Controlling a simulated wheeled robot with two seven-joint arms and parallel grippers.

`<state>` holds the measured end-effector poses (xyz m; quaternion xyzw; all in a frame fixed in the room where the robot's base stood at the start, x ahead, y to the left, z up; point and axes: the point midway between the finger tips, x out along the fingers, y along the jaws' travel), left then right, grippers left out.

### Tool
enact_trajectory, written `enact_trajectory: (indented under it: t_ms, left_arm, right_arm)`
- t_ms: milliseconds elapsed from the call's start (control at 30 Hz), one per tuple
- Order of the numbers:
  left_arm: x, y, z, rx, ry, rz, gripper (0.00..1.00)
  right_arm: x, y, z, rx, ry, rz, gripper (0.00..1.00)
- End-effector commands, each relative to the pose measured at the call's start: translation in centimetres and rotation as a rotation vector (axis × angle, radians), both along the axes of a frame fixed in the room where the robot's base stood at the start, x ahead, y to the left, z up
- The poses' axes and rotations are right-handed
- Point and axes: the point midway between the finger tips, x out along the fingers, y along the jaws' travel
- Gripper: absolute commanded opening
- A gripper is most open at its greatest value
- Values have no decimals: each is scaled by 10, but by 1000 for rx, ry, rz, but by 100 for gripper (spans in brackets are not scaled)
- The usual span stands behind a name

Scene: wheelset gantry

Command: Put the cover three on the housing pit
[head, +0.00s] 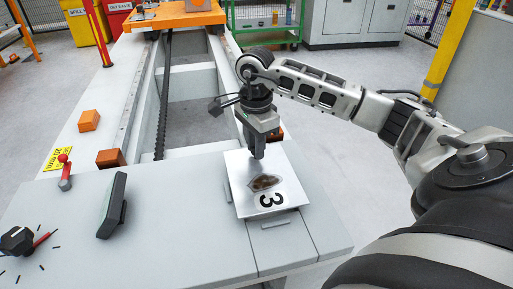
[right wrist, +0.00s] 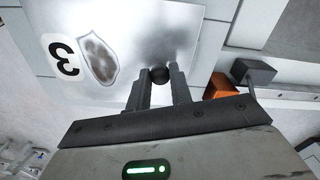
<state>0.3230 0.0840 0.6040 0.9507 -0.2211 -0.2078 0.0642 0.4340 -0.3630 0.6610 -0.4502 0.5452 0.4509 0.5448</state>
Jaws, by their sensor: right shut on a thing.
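Cover three (head: 240,187) is a flat, pale metal plate with a black 3 on a white label and a brown stain. It lies at the right part of the grey machine top, over or just above the surface; the gap cannot be told. My right gripper (head: 258,155) points down at its far part. In the right wrist view, the gripper (right wrist: 158,80) is shut on a dark round knob of the cover (right wrist: 130,20). The housing pit cannot be made out; whatever is under the plate is hidden. My left gripper is not in view.
The grey machine top (head: 170,240) carries a dark tilted panel (head: 112,205), a red-handled lever (head: 65,172) and a rotary knob (head: 17,240). Orange blocks (head: 110,158) stand along the left edge. An open trough (head: 195,110) lies beyond. A panel with a slot (head: 280,240) is in front of the cover.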

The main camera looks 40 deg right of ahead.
Motion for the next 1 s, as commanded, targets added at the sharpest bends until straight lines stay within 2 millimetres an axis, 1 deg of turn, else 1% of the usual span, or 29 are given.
enact_trajectory:
  t_ms: [67,100,200,267,367,500,600,633,667,700,1000]
  left_arm:
    - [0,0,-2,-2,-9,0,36]
    - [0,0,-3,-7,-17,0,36]
    - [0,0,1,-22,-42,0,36]
    - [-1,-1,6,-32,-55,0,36]
    - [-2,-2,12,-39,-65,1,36]
    - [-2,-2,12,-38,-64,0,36]
    - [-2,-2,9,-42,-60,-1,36]
    - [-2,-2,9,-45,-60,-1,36]
    - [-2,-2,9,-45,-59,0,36]
    - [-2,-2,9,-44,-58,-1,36]
    - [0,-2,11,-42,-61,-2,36]
  right_arm:
    - [3,-6,-10,0,3,-4,0]
    - [2,-4,-19,0,4,-1,0]
    - [1,-3,-34,2,4,1,0]
    - [2,-4,-37,0,1,1,0]
    - [2,-4,-36,0,-1,0,0]
    - [2,-4,-36,0,0,0,0]
    - [2,-4,-39,-1,0,0,0]
    - [2,-4,-40,-1,1,0,24]
    - [2,-4,-39,-1,1,0,32]
    - [2,-4,-39,-1,1,0,43]
    - [2,-4,-37,-1,1,-1,43]
